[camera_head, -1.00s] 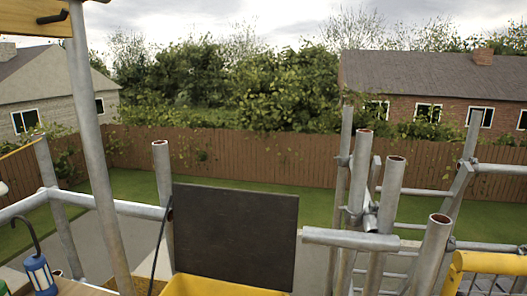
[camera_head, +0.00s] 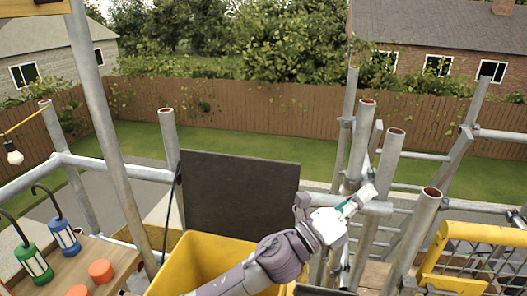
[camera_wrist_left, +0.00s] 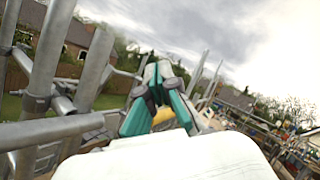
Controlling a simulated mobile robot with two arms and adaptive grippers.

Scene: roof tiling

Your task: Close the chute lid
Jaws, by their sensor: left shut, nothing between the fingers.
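The chute lid (camera_head: 238,197) is a dark flat panel. It stands upright, open, at the back of the yellow chute (camera_head: 205,262). My left arm reaches across the front of the chute from the bottom of the head view. My left gripper (camera_head: 361,197) is to the right of the lid, beside the scaffold tubes, apart from the lid. It is shut with nothing in it. In the left wrist view its green and grey fingers (camera_wrist_left: 158,75) are together, and the lid is not visible there. My right gripper is not in view.
Scaffold tubes (camera_head: 386,160) stand close by the left gripper on the right. A yellow gate (camera_head: 480,235) is at the far right. A wooden board (camera_head: 60,270) at left bears a green lantern (camera_head: 33,262), a blue lantern (camera_head: 64,237) and orange discs (camera_head: 101,271).

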